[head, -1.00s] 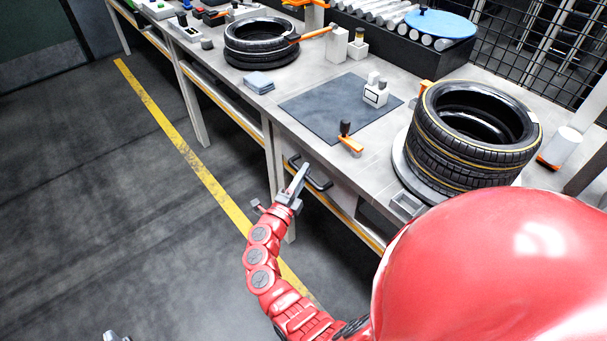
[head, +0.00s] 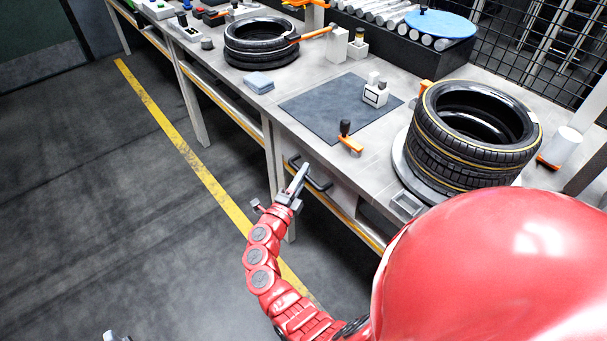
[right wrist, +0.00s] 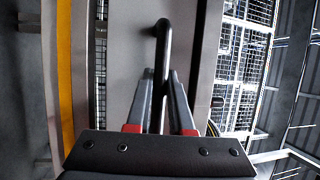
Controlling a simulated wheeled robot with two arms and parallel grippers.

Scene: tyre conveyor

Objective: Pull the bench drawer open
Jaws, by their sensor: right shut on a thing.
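The bench drawer's pale front (right wrist: 122,65) shows in the right wrist view, with a black bar handle (right wrist: 164,48) standing out from it. The handle (head: 320,184) is also seen in the head view, below the bench top's front edge. My right gripper (right wrist: 162,80) has its two grey fingers on either side of the bar and is shut on it. In the head view the right gripper (head: 302,172) is at the handle. I cannot tell whether there is a gap behind the drawer front. A small grey tip (head: 112,336) at the bottom left may be my left gripper; its jaws cannot be made out.
The workbench (head: 372,152) carries a dark mat (head: 325,108), an orange tool with a black knob (head: 349,141), a near tyre stack (head: 465,150) and a far tyre stack (head: 258,45). Open floor with a yellow line (head: 185,150) lies left of the bench.

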